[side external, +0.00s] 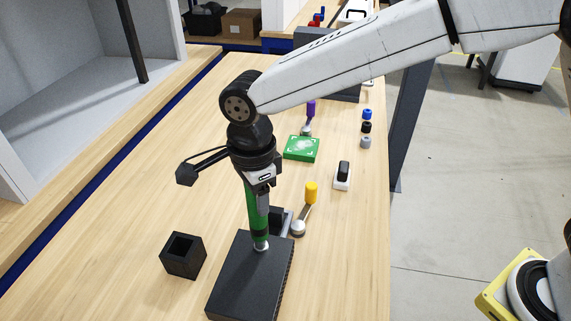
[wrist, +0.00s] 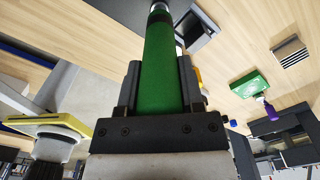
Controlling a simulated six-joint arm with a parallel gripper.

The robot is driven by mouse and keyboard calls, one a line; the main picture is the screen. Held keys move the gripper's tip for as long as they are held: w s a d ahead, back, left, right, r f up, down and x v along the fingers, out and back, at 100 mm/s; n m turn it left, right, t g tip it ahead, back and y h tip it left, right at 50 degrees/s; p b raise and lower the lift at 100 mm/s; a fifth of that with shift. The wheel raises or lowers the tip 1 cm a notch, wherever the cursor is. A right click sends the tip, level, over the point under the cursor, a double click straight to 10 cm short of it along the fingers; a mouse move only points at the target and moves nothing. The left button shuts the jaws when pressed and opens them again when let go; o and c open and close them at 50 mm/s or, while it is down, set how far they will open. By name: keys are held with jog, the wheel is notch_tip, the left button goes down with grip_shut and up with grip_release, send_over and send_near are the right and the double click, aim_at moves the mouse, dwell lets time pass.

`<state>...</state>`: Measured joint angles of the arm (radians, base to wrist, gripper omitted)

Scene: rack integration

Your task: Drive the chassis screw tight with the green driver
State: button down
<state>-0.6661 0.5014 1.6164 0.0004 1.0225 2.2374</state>
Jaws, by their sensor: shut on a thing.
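The green driver (side external: 257,212) stands upright with its tip down on the top face of the dark chassis box (side external: 252,283). My gripper (side external: 262,192) is shut on the green driver and holds it from above. In the wrist view my gripper (wrist: 160,95) has its jaws on both sides of the green driver (wrist: 158,70), whose metal end points to the top edge. The chassis screw itself is hidden under the driver's tip.
An open black square holder (side external: 183,255) stands left of the chassis.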

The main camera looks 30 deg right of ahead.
jog(key=shift+r, duration=3.55)
jog(key=w+d+f+n, duration=0.1)
jog(key=w+d+n, duration=0.2)
jog(key=d+n, duration=0.4)
jog(key=w+d+f+n, duration=0.1)
jog(key=w+d+n, duration=0.3)
jog(key=d, duration=1.9)
jog(key=shift+f+n, duration=0.2)
jog(key=shift+n, duration=1.6)
jog(key=shift+w, duration=0.1)
